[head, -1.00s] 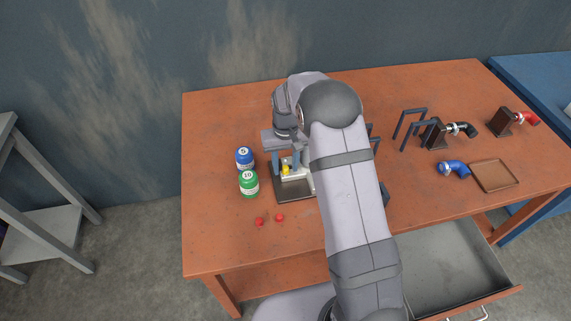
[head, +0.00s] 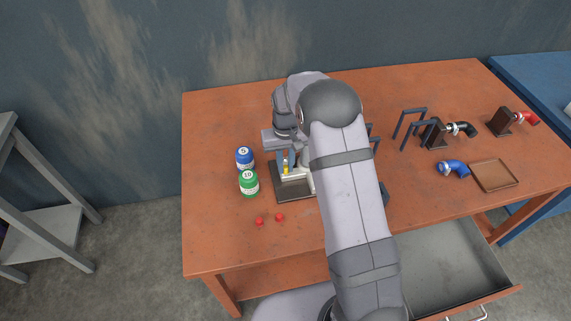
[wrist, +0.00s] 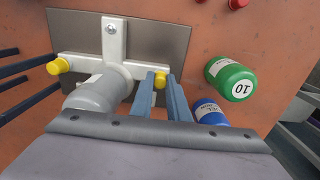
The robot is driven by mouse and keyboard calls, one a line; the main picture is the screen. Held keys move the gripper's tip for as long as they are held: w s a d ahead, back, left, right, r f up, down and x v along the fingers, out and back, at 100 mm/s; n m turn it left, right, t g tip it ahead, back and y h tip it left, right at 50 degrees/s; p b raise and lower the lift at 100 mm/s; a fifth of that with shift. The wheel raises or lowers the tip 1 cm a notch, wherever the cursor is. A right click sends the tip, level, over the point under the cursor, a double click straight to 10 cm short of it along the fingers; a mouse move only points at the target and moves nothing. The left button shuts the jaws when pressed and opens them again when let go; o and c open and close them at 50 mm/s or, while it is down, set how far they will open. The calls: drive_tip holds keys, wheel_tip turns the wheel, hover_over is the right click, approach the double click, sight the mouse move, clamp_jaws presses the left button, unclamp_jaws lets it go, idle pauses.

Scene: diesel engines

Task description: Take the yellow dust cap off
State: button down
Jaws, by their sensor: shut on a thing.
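A white branched pipe fitting (wrist: 113,50) stands over a dark metal plate (wrist: 160,32) and carries a grey cylinder (wrist: 95,93). One yellow dust cap (wrist: 160,81) sits at its right end in the wrist view. My gripper (wrist: 161,78) has its two blue-grey fingers closed on either side of this cap. The cap also shows in the head view (head: 286,170), partly hidden by my gripper (head: 286,165). A second yellow cap (wrist: 58,66) is on the left end of the fitting, clear of my fingers. The cap still appears to be at the fitting's end.
A green canister (head: 249,184) marked 10 and a blue one (head: 244,158) marked 5 stand close left of the plate. Two small red pieces (head: 269,219) lie in front. Black frames (head: 410,128), a blue elbow hose (head: 453,168) and a brown tray (head: 494,175) are on the right.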

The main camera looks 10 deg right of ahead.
sight(286, 167)
drive_tip(key=shift+r, duration=0.2)
drive_tip(key=shift+r+p, duration=2.4)
drive_tip(key=shift+r, duration=0.5)
drive_tip(key=shift+f, duration=0.1)
